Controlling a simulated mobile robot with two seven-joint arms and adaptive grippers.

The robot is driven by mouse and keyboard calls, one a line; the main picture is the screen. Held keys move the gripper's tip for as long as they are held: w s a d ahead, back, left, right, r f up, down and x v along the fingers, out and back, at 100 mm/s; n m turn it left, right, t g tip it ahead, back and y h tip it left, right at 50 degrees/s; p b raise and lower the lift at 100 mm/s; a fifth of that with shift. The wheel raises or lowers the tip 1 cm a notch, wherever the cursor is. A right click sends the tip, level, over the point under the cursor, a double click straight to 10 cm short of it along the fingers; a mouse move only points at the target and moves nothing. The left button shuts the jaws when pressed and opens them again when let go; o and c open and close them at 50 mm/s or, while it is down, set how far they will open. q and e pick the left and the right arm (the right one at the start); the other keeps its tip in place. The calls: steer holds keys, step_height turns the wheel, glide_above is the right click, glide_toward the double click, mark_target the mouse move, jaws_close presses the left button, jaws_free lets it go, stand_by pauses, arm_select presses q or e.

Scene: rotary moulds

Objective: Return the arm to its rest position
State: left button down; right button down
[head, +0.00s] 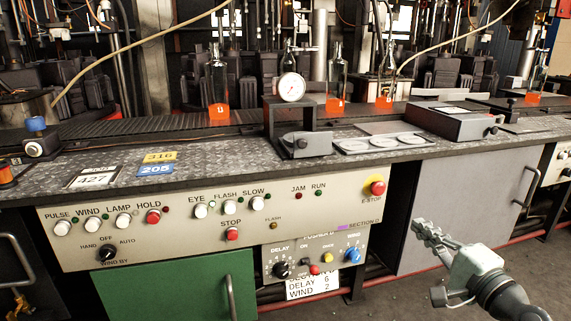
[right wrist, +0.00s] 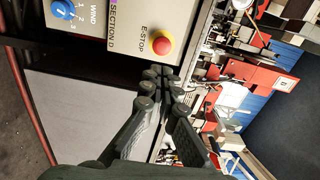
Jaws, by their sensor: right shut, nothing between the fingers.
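My right gripper (head: 418,226) is at the lower right of the head view, in front of the grey cabinet panel and to the lower right of the control panel. It is shut and empty. In the right wrist view its dark fingers (right wrist: 160,82) meet near the middle, just below the red emergency-stop button (right wrist: 163,43) in the picture. The same button also shows in the head view (head: 377,188), up and left of the gripper and apart from it. My left gripper is not in view.
The beige control panel (head: 180,240) carries several knobs and buttons. A green door (head: 190,285) is below. The floor at lower right is clear.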

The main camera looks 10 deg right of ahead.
steer(key=s+a+f+n+g, duration=0.2)
steer(key=a+f+n+g, duration=0.1)
steer(key=f, duration=0.5)
steer(key=s+a+f+n+g, duration=0.2)
steer(key=a+f+n+g, duration=0.15)
steer(key=f, duration=0.45)
steer(key=s+a+f+n+g, duration=0.2)
steer(key=f+n, duration=0.1)
steer(key=f, duration=0.5)
steer(key=s+a+f+n+g+h, duration=0.1)
steer(key=s+f+n+g+h, duration=0.2)
steer(key=s+f+n+g, duration=0.3)
steer(key=s+f+n, duration=0.3)
steer(key=s+f, duration=0.4)
steer(key=s, duration=0.2)
steer(key=shift+s+f, duration=0.2)
steer(key=shift+f, duration=0.2)
